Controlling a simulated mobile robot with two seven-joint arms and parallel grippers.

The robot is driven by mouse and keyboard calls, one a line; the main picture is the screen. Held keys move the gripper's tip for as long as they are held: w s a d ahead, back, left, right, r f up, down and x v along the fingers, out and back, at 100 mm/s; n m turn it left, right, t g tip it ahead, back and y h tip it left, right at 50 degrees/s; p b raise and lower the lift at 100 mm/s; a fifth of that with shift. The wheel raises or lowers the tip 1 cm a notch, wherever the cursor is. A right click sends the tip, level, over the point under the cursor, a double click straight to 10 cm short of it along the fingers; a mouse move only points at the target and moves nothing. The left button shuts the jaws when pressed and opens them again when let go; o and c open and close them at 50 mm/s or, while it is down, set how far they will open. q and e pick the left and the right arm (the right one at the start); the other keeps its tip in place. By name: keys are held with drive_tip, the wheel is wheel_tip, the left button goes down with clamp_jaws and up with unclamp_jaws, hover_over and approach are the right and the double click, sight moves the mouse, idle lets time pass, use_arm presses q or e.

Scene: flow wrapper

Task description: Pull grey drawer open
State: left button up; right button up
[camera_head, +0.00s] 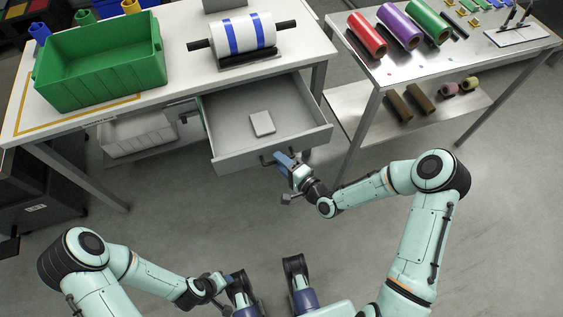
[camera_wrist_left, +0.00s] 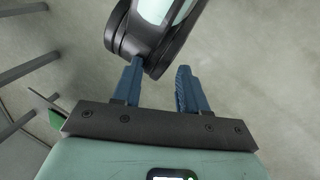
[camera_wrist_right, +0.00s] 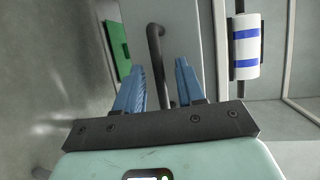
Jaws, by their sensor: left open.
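The grey drawer (camera_head: 225,158) under the white table is pulled out, and its inside shows in the head view. A pale flat block (camera_head: 262,123) lies in it. My right gripper (camera_head: 284,160) is at the dark handle (camera_head: 267,160) on the drawer front. In the right wrist view the handle (camera_wrist_right: 155,50) stands between the two blue fingers (camera_wrist_right: 160,80), which are apart with a small gap beside it. My left gripper (camera_wrist_left: 160,85) is open and empty, low near my base, with a part of my own body in front of its fingers.
A green bin (camera_head: 100,68) and a white roll with blue stripes (camera_head: 240,35) stand on the white table (camera_head: 180,75). A steel table (camera_head: 440,65) at right holds coloured rolls. A white bin (camera_head: 138,137) sits below. The floor ahead is clear.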

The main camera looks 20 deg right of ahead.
use_arm(q)
drive_tip(key=shift+g, duration=0.5)
drive_tip(key=s+r, duration=0.1)
drive_tip(key=s+d+r+p, duration=0.1)
drive_tip(key=s+p, duration=0.1)
drive_tip(key=shift+s+d+r, duration=0.2)
drive_tip(key=shift+d+r, duration=0.1)
drive_tip(key=shift+r, duration=0.1)
use_arm(e)
drive_tip(key=v, duration=1.3)
drive_tip(key=shift+s, duration=0.2)
drive_tip(key=shift+r, duration=0.15)
